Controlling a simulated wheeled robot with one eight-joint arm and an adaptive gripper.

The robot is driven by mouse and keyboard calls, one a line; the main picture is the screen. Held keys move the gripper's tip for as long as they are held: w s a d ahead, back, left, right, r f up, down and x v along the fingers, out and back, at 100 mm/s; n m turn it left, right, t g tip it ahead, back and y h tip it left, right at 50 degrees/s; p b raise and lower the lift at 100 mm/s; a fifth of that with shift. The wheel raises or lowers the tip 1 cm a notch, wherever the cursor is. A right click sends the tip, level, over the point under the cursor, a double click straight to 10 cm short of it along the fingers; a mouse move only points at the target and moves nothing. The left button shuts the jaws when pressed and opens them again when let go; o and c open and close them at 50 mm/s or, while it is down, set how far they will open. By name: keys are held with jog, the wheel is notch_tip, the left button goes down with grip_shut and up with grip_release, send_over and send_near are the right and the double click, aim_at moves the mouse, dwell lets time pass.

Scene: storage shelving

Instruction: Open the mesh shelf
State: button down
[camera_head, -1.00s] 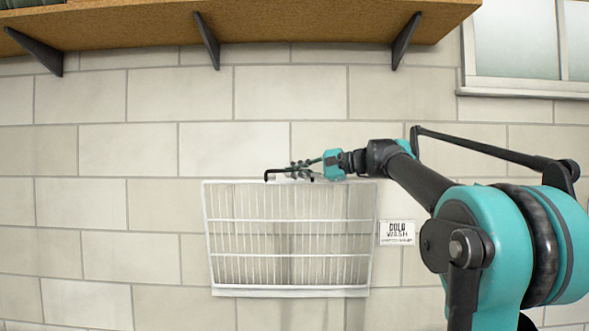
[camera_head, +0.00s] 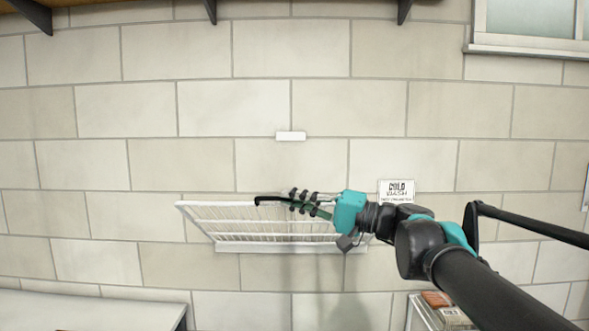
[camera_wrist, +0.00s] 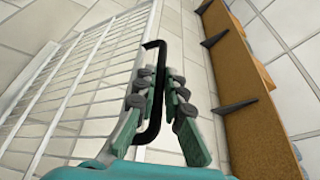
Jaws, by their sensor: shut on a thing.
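The white mesh shelf (camera_head: 290,226) is hinged to the tiled wall along its lower edge and is tilted well out from the wall in the head view. It also shows on the left of the wrist view (camera_wrist: 85,75). A black handle (camera_head: 268,200) sits at its free upper edge; it stands between my fingers in the wrist view (camera_wrist: 154,95). My gripper (camera_head: 303,202) is shut on the black handle, reaching in from the right. In the wrist view my fingers (camera_wrist: 157,92) lie on both sides of the handle. My gripper hides part of the shelf's right side.
A small white block (camera_head: 290,136) is on the wall above the shelf. A cold wash sign (camera_head: 396,192) hangs to the right. Below are a white surface (camera_head: 90,309) at left and a small stand with folded items (camera_head: 440,308) at right.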

jog(key=s+f+n, duration=0.2)
jog(key=s+f, duration=0.2)
jog(key=f, duration=0.5)
jog(key=s+f+n+y, duration=0.1)
jog(key=s+f, duration=0.3)
jog(key=f, duration=0.6)
jog(key=shift+s+n+g+y, duration=0.2)
jog(key=shift+n+g+y, duration=0.1)
jog(key=shift+n, duration=0.5)
jog(key=c, duration=1.9)
grip_release()
jog(key=shift+o, duration=0.2)
notch_tip(320, 180, up, 10)
jog(key=shift+f, duration=0.1)
